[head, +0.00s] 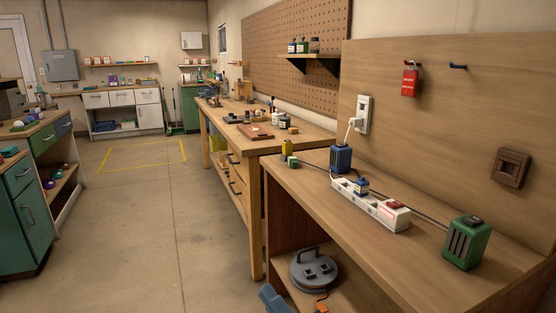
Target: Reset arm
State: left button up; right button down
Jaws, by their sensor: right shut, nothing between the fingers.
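My right gripper (270,293) shows only in part, as a blue shape at the bottom edge of the head view, left of the lower shelf of the near bench. It is shut and empty, and touches nothing that I can make out. My left gripper is not in view.
The near wooden bench (420,262) holds a white power strip (376,211), a green box (466,243) and a blue adapter (341,159). A grey cable reel (313,269) lies on its lower shelf. A longer workbench (262,144) stands beyond. The concrete floor (150,235) to the left is clear.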

jog(key=s+d+f+m+g+h, duration=0.4)
jog(key=s+d+f+m+h, duration=0.9)
jog(key=m, duration=0.9)
pick_arm(q)
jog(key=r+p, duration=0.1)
jog(key=p, duration=0.4)
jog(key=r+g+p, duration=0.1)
jog(key=p, duration=0.3)
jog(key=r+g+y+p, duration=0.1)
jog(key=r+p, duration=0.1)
jog(key=p, duration=0.3)
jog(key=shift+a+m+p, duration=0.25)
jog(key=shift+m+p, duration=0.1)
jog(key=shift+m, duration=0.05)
pick_arm(e)
jog(key=s+d+r+g+y, duration=0.1)
jog(key=s+d+r+g, duration=0.1)
jog(key=g, duration=0.1)
jog(key=shift+s+d+r+n, duration=0.1)
jog(key=shift+s+n, duration=0.05)
jog(key=shift+n, duration=0.25)
